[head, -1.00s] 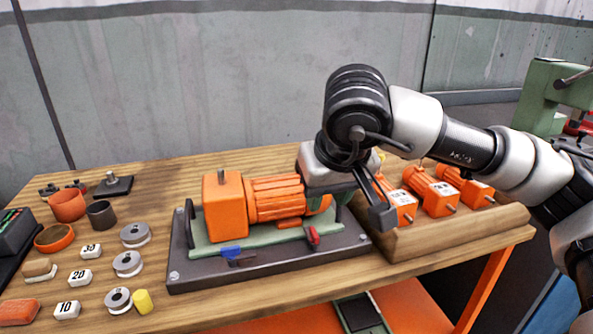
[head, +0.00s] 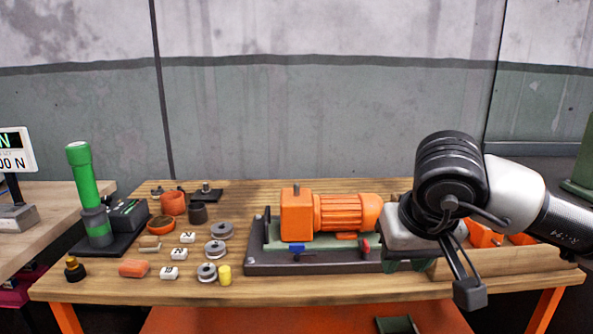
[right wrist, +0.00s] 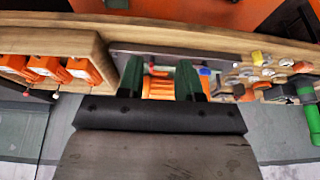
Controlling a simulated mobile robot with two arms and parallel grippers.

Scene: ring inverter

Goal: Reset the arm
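My right gripper (head: 405,264) hangs over the right end of the dark fixture plate (head: 300,268), just right of an orange motor (head: 345,213). The arm and gripper body hide that end of the plate. In the right wrist view the two green fingers (right wrist: 158,80) are apart, and the gripper is open. The orange motor (right wrist: 159,88) shows in the gap beyond them, and I see nothing gripped. The motor lies on its side in the green cradle of the plate. My left gripper is not in view.
A wooden tray (head: 505,262) with several orange motors (right wrist: 45,68) stands right of the plate, partly behind my arm. Left of the plate are metal rings (head: 216,249), numbered white blocks (head: 172,254), orange cups (head: 173,203) and a green-topped tool (head: 88,190).

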